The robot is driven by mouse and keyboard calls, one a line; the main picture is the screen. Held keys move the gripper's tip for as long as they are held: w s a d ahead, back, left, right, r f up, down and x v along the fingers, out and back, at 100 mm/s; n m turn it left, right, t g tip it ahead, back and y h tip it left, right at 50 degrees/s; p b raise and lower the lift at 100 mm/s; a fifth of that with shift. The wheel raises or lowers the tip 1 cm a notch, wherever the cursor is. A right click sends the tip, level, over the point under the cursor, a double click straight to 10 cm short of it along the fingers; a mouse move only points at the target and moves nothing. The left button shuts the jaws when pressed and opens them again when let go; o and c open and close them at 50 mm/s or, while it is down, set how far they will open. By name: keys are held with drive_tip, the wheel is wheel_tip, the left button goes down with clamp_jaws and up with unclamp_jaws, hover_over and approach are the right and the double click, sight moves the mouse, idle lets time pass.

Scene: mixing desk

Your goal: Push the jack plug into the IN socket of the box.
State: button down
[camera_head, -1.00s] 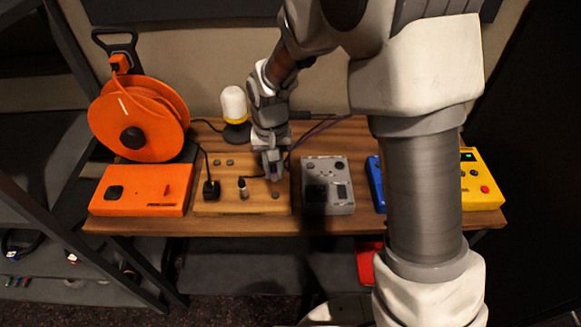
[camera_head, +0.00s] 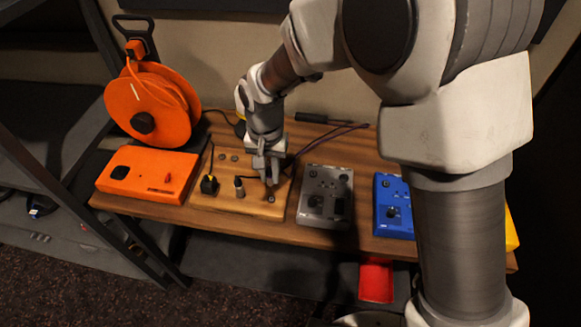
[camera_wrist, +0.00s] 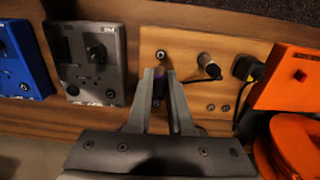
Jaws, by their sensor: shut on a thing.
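The light wooden box (camera_head: 225,196) lies on the desk between an orange box and a grey box. A small round socket (camera_wrist: 161,56) shows on its face, just beyond my fingertips in the wrist view; any label on it is too small to read. My gripper (camera_head: 268,181) is over the right part of the wooden box. In the wrist view its two fingers (camera_wrist: 160,76) are shut on the jack plug (camera_wrist: 157,88), a dark purplish piece mostly hidden between them. The plug's tip cannot be made out. The fingertips look close to the socket but apart from it.
The grey box (camera_head: 325,196), blue box (camera_head: 394,206) and orange box (camera_head: 147,174) stand alongside. An orange cable reel (camera_head: 150,106) is behind left. Dark purple cables (camera_head: 330,136) lie behind.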

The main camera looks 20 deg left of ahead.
drive_tip(key=shift+s, duration=0.1)
drive_tip(key=shift+r, duration=0.3)
wheel_tip(320, 180, up, 2)
drive_tip(key=shift+a+r+p, duration=0.1)
drive_tip(key=shift+p, duration=1)
drive_tip(key=w+d+r+p, duration=0.1)
drive_tip(key=w+d+p, duration=0.1)
drive_tip(key=w+d, duration=0.5)
drive_tip(key=w+d+r+p, duration=0.1)
drive_tip(key=w+d+r, duration=0.1)
drive_tip(key=d, duration=0.9)
drive_tip(key=w+d+r+p, duration=0.1)
drive_tip(key=w+d+p, duration=0.1)
drive_tip(key=w+d, duration=0.5)
drive_tip(key=f+b, duration=0.2)
drive_tip(key=s+d+f+b, duration=0.1)
drive_tip(key=f+b, duration=0.1)
drive_tip(key=f, duration=0.1)
drive_tip(key=s+f+b, duration=0.1)
drive_tip(key=f+b, duration=0.1)
drive_tip(key=shift+s+d+f, duration=0.2)
drive_tip(key=shift+d+f, duration=0.05)
drive_tip(key=shift+d, duration=0.05)
drive_tip(key=shift+f+b, duration=0.55)
drive_tip(key=shift+f, duration=0.2)
drive_tip(key=shift+f+b, duration=0.4)
drive_tip(key=shift+f, duration=0.1)
drive_tip(key=shift+f+b, duration=0.45)
drive_tip(key=shift+b, duration=0.05)
